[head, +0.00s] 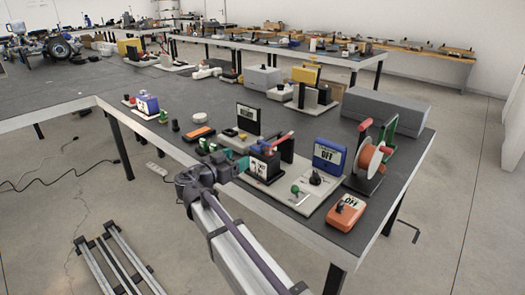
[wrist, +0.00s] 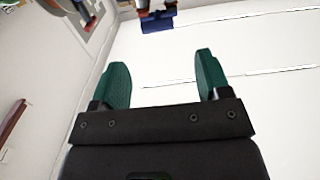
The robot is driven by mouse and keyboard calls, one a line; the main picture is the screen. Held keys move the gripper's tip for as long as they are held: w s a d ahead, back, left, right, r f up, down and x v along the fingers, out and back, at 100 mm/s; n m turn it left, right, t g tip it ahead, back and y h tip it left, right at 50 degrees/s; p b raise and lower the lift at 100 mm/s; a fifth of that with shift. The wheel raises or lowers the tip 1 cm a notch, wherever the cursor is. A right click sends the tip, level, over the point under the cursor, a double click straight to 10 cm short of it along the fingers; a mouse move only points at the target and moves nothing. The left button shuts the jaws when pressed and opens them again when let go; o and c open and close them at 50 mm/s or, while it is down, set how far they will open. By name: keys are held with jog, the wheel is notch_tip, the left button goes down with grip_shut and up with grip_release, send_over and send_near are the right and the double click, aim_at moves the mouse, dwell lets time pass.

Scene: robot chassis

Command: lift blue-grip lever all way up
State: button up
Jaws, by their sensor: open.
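A blue grip (wrist: 157,25) shows at the top of the wrist view, ahead of the gap between my fingertips and apart from them. It joins a dark and reddish part above it that runs out of the picture. My gripper (wrist: 162,72) is open with two green fingers and nothing between them. In the head view my gripper (head: 240,164) is at the near edge of the table, close to a dark box with a white label (head: 264,168). The blue grip is too small to make out clearly in the head view.
A red-handled lever (head: 282,138) rises behind the dark box. An orange OFF box (head: 345,212) and a reel (head: 370,161) stand further right.

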aim_at(254, 149)
jog(key=x, duration=1.1)
jog(key=shift+d, duration=0.1)
jog(key=shift+s, duration=0.1)
